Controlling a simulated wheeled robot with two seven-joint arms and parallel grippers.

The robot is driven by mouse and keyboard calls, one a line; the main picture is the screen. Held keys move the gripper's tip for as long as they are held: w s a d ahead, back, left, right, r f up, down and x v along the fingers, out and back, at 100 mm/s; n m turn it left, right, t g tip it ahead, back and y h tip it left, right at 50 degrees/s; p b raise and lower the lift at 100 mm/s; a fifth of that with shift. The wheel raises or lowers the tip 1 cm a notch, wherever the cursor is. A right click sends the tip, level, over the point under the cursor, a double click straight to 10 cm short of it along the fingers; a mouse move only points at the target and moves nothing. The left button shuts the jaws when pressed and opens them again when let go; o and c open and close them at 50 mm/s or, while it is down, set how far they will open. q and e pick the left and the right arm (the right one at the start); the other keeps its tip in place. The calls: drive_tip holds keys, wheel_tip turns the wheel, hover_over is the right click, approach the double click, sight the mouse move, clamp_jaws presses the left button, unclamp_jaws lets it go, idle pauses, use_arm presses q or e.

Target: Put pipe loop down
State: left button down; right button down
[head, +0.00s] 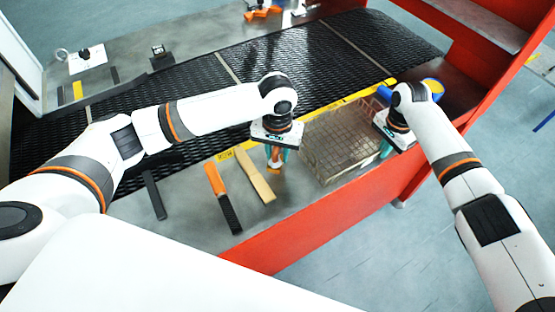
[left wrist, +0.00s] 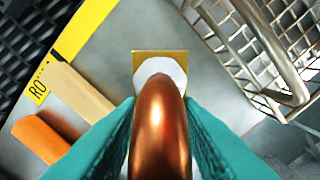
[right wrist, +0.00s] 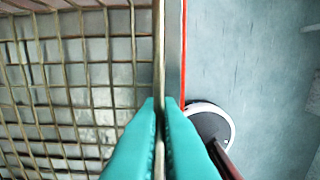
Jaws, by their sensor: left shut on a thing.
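The copper pipe loop (left wrist: 160,125) is between the teal fingers of my left gripper (left wrist: 160,140), which is shut on it. In the head view the left gripper (head: 276,155) is low over the grey ledge, with a bit of copper (head: 274,166) showing below. A pale hexagonal piece on a yellowish square (left wrist: 160,63) shows at the pipe's far end; I cannot tell whether they touch. My right gripper (right wrist: 163,105) is shut on the rim of the wire basket (right wrist: 85,75). In the head view the right gripper (head: 384,148) is at the basket's right side.
The wire basket (head: 345,135) stands right of my left gripper. A wooden bar (head: 255,176) and an orange-and-black brush-like tool (head: 222,195) lie to its left. The black mesh belt (head: 225,85) runs behind, past a yellow strip (head: 350,98). A red panel (head: 300,230) edges the front.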

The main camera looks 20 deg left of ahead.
use_arm(q)
wheel_tip(320, 180, up, 5)
drive_tip(key=shift+w+d+r, duration=0.1)
drive_tip(key=shift+w+r, duration=0.15)
drive_tip(key=w+d+r+n, duration=0.2)
drive_tip(key=w+r+n, duration=0.2)
drive_tip(key=w+n, duration=0.45)
drive_tip(key=n, duration=1.9)
hover_over(314, 138)
wheel_tip(314, 138, down, 9)
drive_tip(key=shift+f, duration=0.15)
drive_tip(key=shift+m, duration=0.25)
drive_tip(key=shift+f, duration=2.15)
